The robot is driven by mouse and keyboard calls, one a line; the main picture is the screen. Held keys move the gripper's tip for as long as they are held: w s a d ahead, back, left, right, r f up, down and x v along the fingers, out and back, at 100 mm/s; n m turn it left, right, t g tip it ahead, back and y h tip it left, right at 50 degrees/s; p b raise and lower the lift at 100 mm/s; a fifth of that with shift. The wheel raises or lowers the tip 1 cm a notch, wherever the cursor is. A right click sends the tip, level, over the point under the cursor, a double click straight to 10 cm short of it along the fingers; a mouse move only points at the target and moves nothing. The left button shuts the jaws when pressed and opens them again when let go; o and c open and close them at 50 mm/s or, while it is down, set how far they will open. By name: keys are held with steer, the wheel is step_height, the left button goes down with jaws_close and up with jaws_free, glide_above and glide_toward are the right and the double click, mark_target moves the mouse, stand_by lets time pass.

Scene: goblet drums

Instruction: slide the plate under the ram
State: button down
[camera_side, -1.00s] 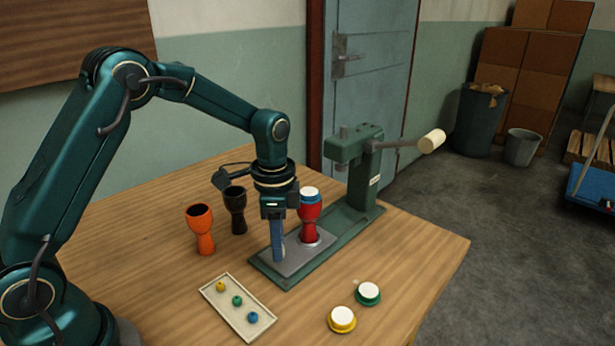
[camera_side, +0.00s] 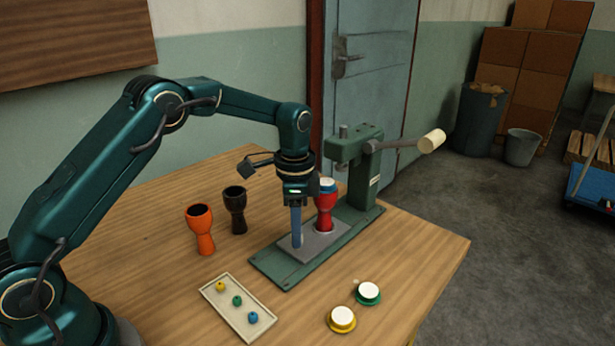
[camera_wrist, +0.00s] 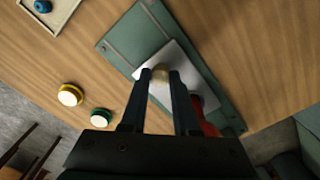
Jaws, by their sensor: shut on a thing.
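The grey metal plate (camera_side: 318,248) lies on the green base of the press (camera_side: 282,268); it also shows in the wrist view (camera_wrist: 184,58). A red goblet drum (camera_side: 325,207) with a blue rim and white top stands upright on the plate; the wrist view shows only part of it (camera_wrist: 207,128). My gripper (camera_side: 296,243) points down at the plate's near left end. The press head (camera_side: 350,147) stands just behind and right of the drum.
An orange goblet (camera_side: 201,230) and a black goblet (camera_side: 236,209) stand left of the press. A tray (camera_side: 239,309) with several coloured beads lies in front. Green-rimmed (camera_side: 368,293) and yellow-rimmed (camera_side: 342,319) discs lie at the front right. The press lever (camera_side: 400,145) sticks out right.

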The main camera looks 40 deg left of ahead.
steer(key=shift+w+r, duration=0.1)
steer(key=shift+w, duration=0.1)
steer(key=c, duration=0.7)
jaws_free()
steer(key=shift+o, duration=0.2)
steer(key=shift+r, duration=2.55)
